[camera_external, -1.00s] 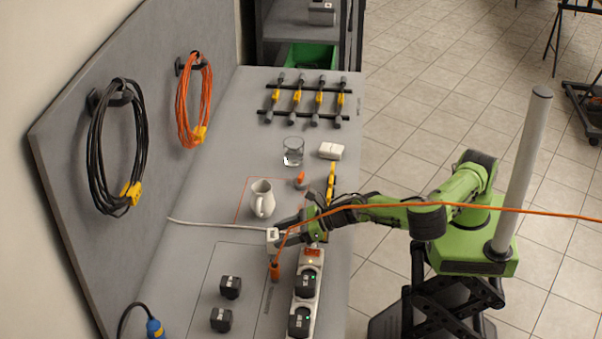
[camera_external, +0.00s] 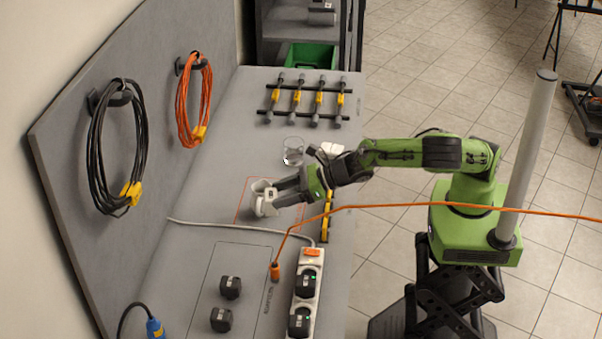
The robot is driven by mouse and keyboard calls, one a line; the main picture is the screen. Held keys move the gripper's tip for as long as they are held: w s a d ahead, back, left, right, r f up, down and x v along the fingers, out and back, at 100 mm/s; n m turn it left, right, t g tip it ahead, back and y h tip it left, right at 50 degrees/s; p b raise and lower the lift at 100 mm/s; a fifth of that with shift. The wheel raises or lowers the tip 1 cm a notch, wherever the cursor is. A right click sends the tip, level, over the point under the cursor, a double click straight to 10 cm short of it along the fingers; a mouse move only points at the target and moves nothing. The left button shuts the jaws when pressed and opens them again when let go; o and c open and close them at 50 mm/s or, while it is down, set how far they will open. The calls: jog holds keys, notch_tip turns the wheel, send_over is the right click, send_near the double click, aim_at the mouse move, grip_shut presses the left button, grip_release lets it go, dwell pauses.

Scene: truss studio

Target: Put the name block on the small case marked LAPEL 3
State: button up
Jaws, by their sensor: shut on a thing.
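My gripper (camera_external: 281,193) is shut on a small white block with a dark mark (camera_external: 271,194), likely the name block, and holds it in front of the white jug. I cannot read its mark. Two small black cases stand on the grey table, one farther back (camera_external: 230,287) and one nearer the front (camera_external: 221,319). Two more dark cases sit on the white power strip, an upper one (camera_external: 307,281) and a lower one (camera_external: 301,320), both with green lights. The gripper is well beyond all of them. No LAPEL 3 label is legible.
The white jug (camera_external: 257,187) is partly hidden by the gripper and block. A clear glass (camera_external: 292,151) stands behind it. An orange cable (camera_external: 400,206) crosses to an orange plug (camera_external: 275,271) beside the power strip (camera_external: 311,260). A yellow tool (camera_external: 326,216) lies at the right edge.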

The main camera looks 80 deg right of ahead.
notch_tip(320, 180, up, 2)
jog(key=m+g+h+b, duration=0.4)
jog(key=m+h+b, duration=0.3)
jog(key=m+h, duration=0.45)
send_over(337, 152)
jog(key=shift+n+h, duration=0.25)
notch_tip(337, 152, down, 15)
jog(key=shift+f, duration=0.1)
